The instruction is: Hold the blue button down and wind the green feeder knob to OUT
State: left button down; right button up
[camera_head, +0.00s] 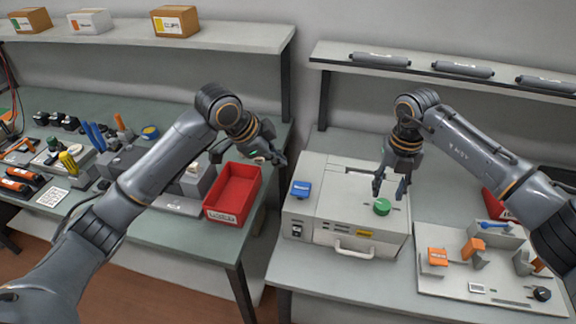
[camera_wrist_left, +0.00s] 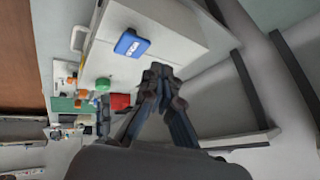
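The blue button (camera_head: 301,189) is on the top left of a light grey machine (camera_head: 330,225). It also shows in the left wrist view (camera_wrist_left: 131,43). The green feeder knob (camera_head: 382,206) is on the machine's top at the right, and small in the left wrist view (camera_wrist_left: 103,84). My left gripper (camera_head: 281,160) is up and to the left of the blue button, apart from it; its fingers look close together, but whether they are shut is unclear. My right gripper (camera_head: 390,192) is just above the green knob, with its fingers apart and pointing down.
A red bin (camera_head: 232,193) stands on the left table, left of the machine. A grey board with orange and blue parts (camera_head: 440,285) lies right of the machine. A shelf with grey rollers (camera_head: 463,69) is behind. A gap separates the two tables.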

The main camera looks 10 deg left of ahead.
aim_at(297, 191)
pick_arm(q)
jog(key=s+d+m+g+y, duration=0.1)
jog(key=s+d+m, duration=0.2)
jog(key=d, duration=0.1)
jog(key=x, duration=0.5)
jog(key=shift+w+a+f, duration=0.1)
jog(key=shift+a+f, duration=0.1)
jog(key=shift+a, duration=0.05)
dwell(1.0)
jog(key=shift+a+f, duration=0.1)
jog(key=shift+f, duration=1.5)
pick_arm(e)
jog(key=shift+f, duration=0.15)
pick_arm(q)
jog(key=shift+y, duration=0.3)
pick_arm(e)
jog(key=shift+o, duration=0.5)
